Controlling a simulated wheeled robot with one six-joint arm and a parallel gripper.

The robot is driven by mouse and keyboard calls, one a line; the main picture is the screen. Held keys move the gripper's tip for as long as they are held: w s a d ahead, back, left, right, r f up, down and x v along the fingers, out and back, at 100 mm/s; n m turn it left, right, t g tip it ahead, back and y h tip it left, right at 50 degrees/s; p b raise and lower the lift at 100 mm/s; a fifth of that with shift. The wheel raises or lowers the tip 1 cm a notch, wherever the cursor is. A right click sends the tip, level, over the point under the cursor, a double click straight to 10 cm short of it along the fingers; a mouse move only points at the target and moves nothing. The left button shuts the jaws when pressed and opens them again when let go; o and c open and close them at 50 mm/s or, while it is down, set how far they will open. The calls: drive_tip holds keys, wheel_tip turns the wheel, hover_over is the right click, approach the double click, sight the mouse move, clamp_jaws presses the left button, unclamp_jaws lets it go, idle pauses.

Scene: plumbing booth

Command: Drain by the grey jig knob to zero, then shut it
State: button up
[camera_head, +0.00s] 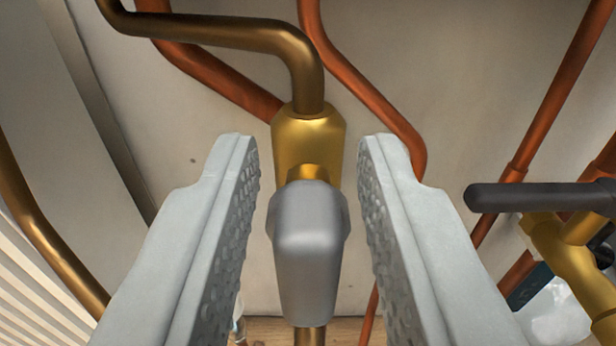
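The grey jig knob (306,250) is in the middle of the view, long side upright in the picture, on a brass valve body (308,140). My gripper (308,165) is open, with one textured grey finger on each side of the knob. A gap shows between the knob and each finger, so neither appears to touch it. The lower part of the valve body is hidden behind the knob. No gauge is in view.
A brass pipe (230,35) bends down into the valve from above. Copper pipes (365,90) run behind on the pale wall. At right is a brass valve (565,250) with a black lever (530,196), close to the right finger. White slats (30,275) stand at lower left.

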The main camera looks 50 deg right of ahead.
clamp_jaws()
drive_tip(key=shift+s+f+m, duration=0.1)
drive_tip(key=shift+m, duration=0.2)
drive_tip(key=m, duration=0.2)
drive_tip(key=shift+s+d+m, duration=0.15)
drive_tip(key=shift+s+m, duration=0.05)
drive_tip(key=shift+m, duration=0.1)
drive_tip(key=m, duration=0.4)
drive_tip(key=shift+s+d+f+m, duration=0.2)
drive_tip(key=shift+s+f+m, duration=0.05)
drive_tip(key=shift+m, duration=0.05)
drive_tip(key=m, duration=0.3)
drive_tip(key=f+m, duration=0.1)
drive_tip(key=m, duration=0.6)
drive_tip(key=shift+s+d+f, duration=0.15)
drive_tip(key=shift+s+f, duration=0.05)
drive_tip(key=shift+s, duration=0.05)
